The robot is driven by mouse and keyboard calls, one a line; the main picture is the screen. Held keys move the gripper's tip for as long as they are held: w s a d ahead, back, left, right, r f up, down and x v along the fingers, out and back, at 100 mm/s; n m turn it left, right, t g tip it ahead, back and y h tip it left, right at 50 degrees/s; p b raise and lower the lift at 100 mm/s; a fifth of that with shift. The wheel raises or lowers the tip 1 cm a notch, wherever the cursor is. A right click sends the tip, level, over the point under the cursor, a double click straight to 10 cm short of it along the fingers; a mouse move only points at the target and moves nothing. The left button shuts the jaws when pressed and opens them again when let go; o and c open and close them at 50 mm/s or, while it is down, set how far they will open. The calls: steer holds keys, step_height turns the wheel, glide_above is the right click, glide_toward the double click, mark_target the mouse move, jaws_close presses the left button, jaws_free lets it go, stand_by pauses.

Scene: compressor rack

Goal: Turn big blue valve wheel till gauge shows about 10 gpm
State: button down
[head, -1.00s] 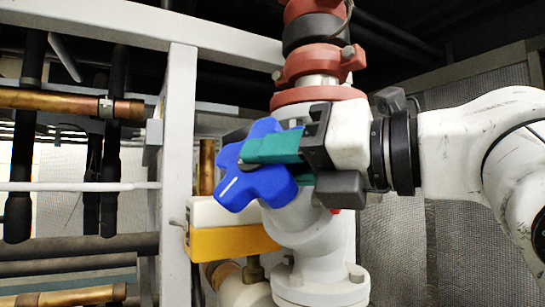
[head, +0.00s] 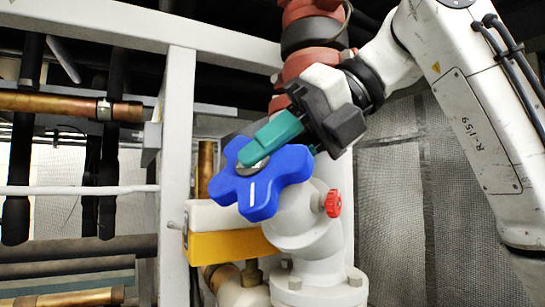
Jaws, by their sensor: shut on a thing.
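The big blue valve wheel (head: 285,170) has rounded lobes and a white mark near its bottom, on a white valve body (head: 300,225). My gripper (head: 262,150) reaches it from the upper right, its teal fingers shut on the wheel across its hub. The fingers hide part of the wheel's upper right. I cannot make out any gauge dial or reading in this view.
A small red handwheel (head: 333,203) sits just right of the valve body. A white and yellow box (head: 222,243) is below left of the wheel. A grey upright frame post (head: 178,150) and copper pipes (head: 70,103) stand to the left. A red pipe fitting (head: 312,62) is above.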

steer(key=shift+w+g+h, duration=0.1)
steer(key=shift+g+h, duration=0.2)
stand_by(0.4)
steer(key=c, duration=1)
jaws_free()
steer(key=shift+o, duration=0.2)
steer(key=v, duration=1)
steer(key=shift+d+r, duration=0.25)
steer(key=shift+r, duration=0.05)
steer(key=shift+w, duration=0.1)
